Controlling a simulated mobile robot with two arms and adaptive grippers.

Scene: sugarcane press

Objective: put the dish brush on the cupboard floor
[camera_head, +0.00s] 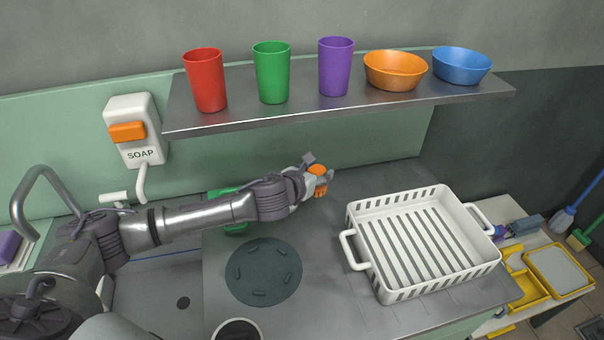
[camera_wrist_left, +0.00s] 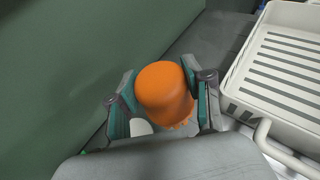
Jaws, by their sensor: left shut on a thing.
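The orange dish brush (camera_head: 319,180) is held in my left gripper (camera_head: 312,186), above the grey counter near the green back wall. In the left wrist view, the brush (camera_wrist_left: 164,92) shows a rounded orange top with a toothed lower edge. The two fingers of my left gripper (camera_wrist_left: 163,102) are closed against its sides. A small white part beside it is mostly hidden. My right gripper is not in view. I cannot make out a cupboard floor in these frames.
A white dish rack (camera_head: 385,285) stands right of my left gripper. A shelf (camera_head: 230,118) with cups and bowls hangs above. A soap dispenser (camera_head: 135,130) is on the wall. A round dark mat (camera_head: 264,272) lies on the counter. Yellow trays (camera_head: 558,272) sit lower right.

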